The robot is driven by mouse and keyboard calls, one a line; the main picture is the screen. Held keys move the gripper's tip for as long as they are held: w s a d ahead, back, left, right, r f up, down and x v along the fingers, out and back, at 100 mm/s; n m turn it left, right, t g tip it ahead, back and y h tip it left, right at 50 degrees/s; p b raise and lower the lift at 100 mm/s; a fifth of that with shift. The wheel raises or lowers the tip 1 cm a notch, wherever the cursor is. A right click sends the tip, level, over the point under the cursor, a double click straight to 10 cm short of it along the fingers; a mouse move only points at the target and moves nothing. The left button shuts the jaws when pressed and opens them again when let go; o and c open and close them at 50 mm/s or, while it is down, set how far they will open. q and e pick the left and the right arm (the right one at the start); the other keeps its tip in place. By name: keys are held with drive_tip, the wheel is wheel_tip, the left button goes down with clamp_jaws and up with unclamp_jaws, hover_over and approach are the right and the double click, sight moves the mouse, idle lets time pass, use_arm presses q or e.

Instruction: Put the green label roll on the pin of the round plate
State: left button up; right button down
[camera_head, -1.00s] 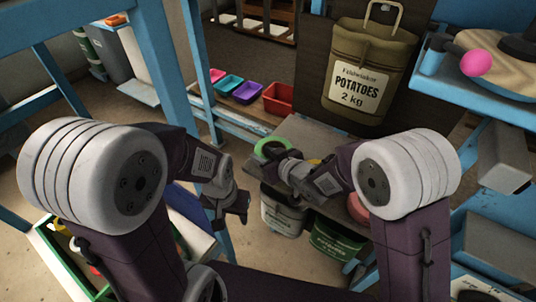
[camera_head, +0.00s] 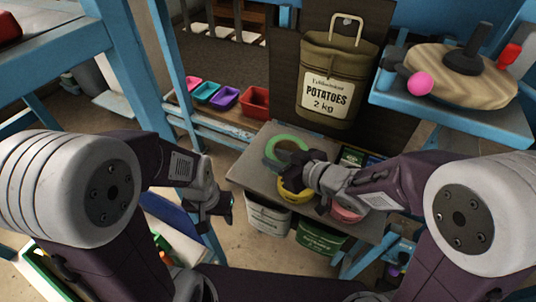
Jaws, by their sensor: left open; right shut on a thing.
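The green label roll (camera_head: 287,142) is a green ring over the grey bench in the middle of the view. My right gripper (camera_head: 305,172) is shut on it; the gripper hides part of the ring. I cannot tell whether the roll touches the bench. The round plate (camera_head: 425,72) is a wood-coloured disc on the blue shelf at the upper right. A dark upright pin (camera_head: 482,36) stands on it, with a wider dark base. My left gripper (camera_head: 222,207) is open and empty, left of the bench and lower in the view.
A yellow roll (camera_head: 293,193) and a pink roll (camera_head: 346,214) lie on the grey bench (camera_head: 245,174). A pink ball (camera_head: 419,83) is by the plate's near edge. A potato sack (camera_head: 332,85) hangs behind. Small coloured bins (camera_head: 224,97) stand at the back left.

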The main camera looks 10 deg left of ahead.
wheel_tip(320, 180, up, 10)
drive_tip(key=p, duration=0.9)
drive_tip(key=shift+f+p, duration=0.1)
drive_tip(key=shift+p, duration=0.25)
